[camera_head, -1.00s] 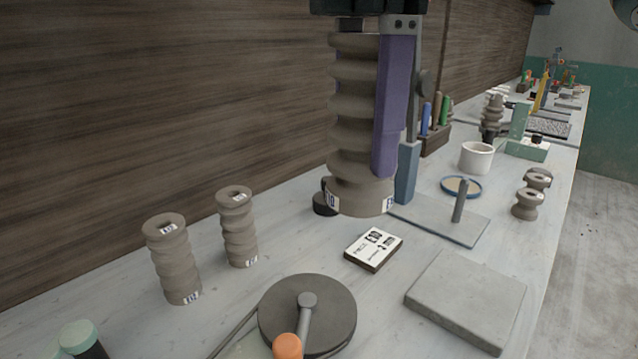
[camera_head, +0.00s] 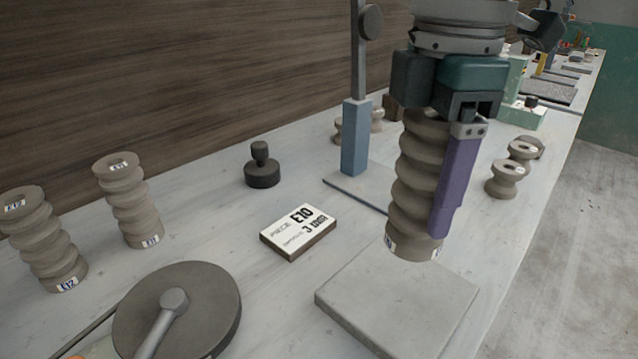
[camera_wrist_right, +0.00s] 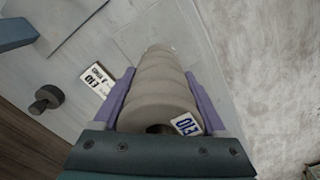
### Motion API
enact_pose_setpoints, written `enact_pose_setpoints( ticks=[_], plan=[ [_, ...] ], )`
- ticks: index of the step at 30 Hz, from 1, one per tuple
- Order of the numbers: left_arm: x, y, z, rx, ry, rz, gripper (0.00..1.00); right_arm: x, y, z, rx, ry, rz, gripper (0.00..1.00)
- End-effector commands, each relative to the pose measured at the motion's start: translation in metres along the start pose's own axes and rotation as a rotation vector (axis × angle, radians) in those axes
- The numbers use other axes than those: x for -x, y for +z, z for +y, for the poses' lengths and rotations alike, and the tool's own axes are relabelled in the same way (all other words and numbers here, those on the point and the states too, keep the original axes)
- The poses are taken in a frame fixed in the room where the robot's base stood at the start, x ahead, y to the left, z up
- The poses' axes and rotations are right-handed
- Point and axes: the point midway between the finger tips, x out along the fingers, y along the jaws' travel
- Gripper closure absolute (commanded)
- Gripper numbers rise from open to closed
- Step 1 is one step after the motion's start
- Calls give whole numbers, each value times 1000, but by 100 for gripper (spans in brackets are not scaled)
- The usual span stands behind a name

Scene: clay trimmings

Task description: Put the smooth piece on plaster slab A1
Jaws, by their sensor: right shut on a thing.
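My right gripper (camera_head: 424,212) is shut on a tall grey-brown clay piece (camera_head: 412,185) with rounded, wavy ridges. Purple fingers lie along its sides, and the piece hangs upright. In the right wrist view the piece (camera_wrist_right: 160,72) shows between both fingers, with an E10 tag on its end. Its lower end appears over the far part of a square grey slab (camera_head: 395,305); I cannot tell whether they touch. No A1 mark is readable on the slab. Two other ridged pieces, E12 (camera_head: 45,240) and another (camera_head: 128,200), stand at the left. My left gripper is out of view.
A card reading E10 (camera_head: 298,232) lies left of the slab. A dark round turntable (camera_head: 215,300) is at the front left. A black knobbed weight (camera_head: 262,170), a blue stand (camera_head: 356,140) and small spools (camera_head: 503,178) stand farther back. The bench edge is at the right.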

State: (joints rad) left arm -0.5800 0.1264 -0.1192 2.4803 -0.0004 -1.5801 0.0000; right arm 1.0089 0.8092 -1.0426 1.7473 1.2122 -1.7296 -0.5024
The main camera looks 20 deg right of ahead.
Motion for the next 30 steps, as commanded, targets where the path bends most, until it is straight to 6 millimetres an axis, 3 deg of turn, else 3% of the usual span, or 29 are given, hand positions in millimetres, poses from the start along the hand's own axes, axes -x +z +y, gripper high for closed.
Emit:
enact_pose_setpoints(
  ticks=[3,10,16,29,30],
  plan=[
    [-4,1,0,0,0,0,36,-25,0,0,0,0,1,100],
    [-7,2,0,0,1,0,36,-45,-1,0,-1,1,2,100],
    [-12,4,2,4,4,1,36,-75,0,0,0,0,1,100],
    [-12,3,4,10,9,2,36,-83,-1,1,0,2,2,100],
    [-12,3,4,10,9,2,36,-85,0,0,0,0,0,25]
  ],
)
